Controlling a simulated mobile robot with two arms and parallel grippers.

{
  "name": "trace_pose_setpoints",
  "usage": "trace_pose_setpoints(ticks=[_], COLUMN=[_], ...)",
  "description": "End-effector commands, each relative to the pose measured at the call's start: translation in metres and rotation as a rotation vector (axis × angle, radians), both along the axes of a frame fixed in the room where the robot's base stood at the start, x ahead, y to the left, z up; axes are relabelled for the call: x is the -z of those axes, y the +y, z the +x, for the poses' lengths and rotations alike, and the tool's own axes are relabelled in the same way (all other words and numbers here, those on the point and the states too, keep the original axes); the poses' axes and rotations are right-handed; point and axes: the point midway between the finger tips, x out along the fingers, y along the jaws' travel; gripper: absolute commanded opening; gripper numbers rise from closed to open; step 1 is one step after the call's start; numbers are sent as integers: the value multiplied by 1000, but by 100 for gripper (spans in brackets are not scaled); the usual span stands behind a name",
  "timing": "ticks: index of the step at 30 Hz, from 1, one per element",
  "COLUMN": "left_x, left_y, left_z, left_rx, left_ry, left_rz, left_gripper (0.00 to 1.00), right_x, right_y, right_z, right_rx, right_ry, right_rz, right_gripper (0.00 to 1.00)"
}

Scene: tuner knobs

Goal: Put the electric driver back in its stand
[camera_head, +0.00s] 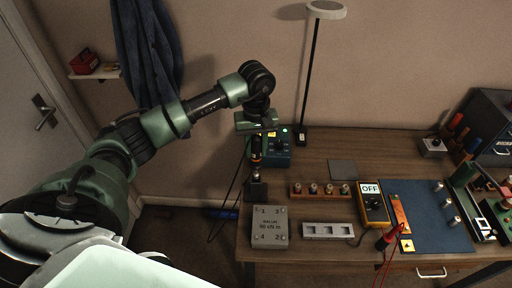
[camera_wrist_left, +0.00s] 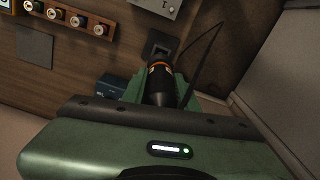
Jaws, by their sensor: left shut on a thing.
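The electric driver (camera_head: 256,152) is dark with an orange band and hangs upright at the left end of the workbench. My left gripper (camera_head: 257,131) is shut on its upper part. The driver also shows in the left wrist view (camera_wrist_left: 159,82), with its lower end pointing at the stand. The stand (camera_head: 256,190) is a small dark block by the bench's left edge; it shows in the left wrist view too (camera_wrist_left: 160,48). The driver's tip lines up with the top of the stand; I cannot tell whether it is inside. My right gripper is out of view.
A teal box (camera_head: 278,152) stands just behind the driver, and a grey marked box (camera_head: 270,228) sits in front of the stand. A dark cable (camera_head: 228,200) hangs left of the bench. A knob rack (camera_head: 320,191) and yellow meter (camera_head: 373,208) lie to the right.

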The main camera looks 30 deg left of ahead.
Motion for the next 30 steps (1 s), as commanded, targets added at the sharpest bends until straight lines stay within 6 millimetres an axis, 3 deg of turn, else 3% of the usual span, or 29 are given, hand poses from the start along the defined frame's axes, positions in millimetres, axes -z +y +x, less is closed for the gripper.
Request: trace_pose_setpoints(ticks=[30], left_x=[53], left_y=[0], left_z=[0], left_rx=[-1], left_ry=[-1], left_rz=[1], left_gripper=[0], right_x=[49], right_y=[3], right_z=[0], right_rx=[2], right_ry=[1], right_rz=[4], right_gripper=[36])
